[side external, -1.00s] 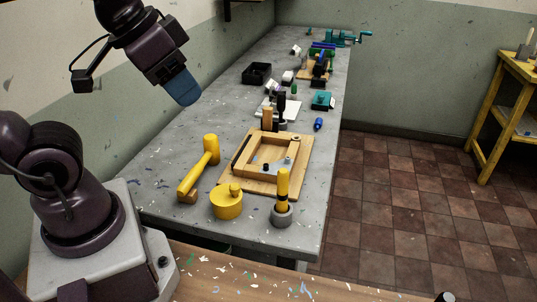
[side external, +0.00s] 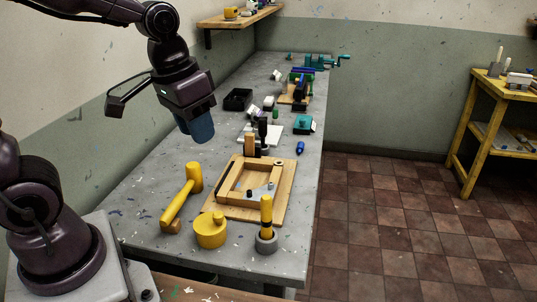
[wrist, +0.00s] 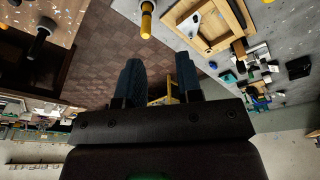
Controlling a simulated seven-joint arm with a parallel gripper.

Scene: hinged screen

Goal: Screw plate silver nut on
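A grey metal plate (side external: 262,193) lies on the near right corner of a wooden frame (side external: 237,180), which rests on a wooden board (side external: 218,209). The plate also shows in the wrist view (wrist: 187,26). Small dark pieces stand on the plate; I cannot tell whether any is the silver nut. My gripper (side external: 199,130) is in the air above the bench, to the left of the frame in the side view. In the wrist view its two blue fingers (wrist: 158,75) are apart, with nothing between them.
A black tray (side external: 238,99), teal box (side external: 303,124) and other tools lie further back. The bench's left side is fairly clear.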

